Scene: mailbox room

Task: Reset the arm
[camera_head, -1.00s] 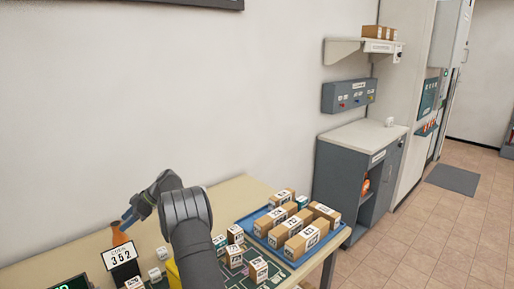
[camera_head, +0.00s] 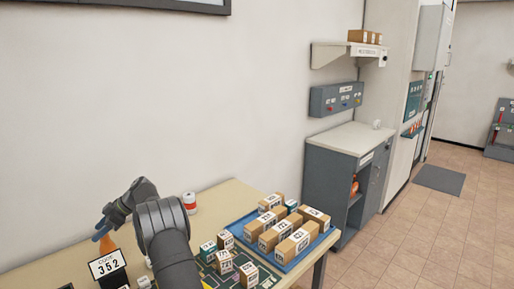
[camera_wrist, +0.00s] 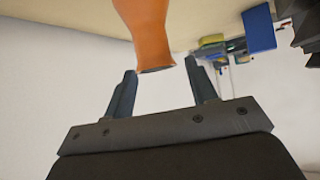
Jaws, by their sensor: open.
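My gripper (camera_head: 103,229) is at the lower left in the head view, at the end of my dark grey arm, above the table. In the wrist view my gripper (camera_wrist: 160,72) has its two dark fingers spread apart with nothing held between them. An orange, bottle-like object (camera_wrist: 147,30) lies just beyond the fingertips there; I cannot tell whether it touches them. In the head view the orange object (camera_head: 107,244) stands behind the number sign, below my gripper.
A red-and-white can (camera_head: 189,203) is behind my arm. Small boxes (camera_head: 224,262) and a blue tray (camera_head: 317,243) of parcels are to the right.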

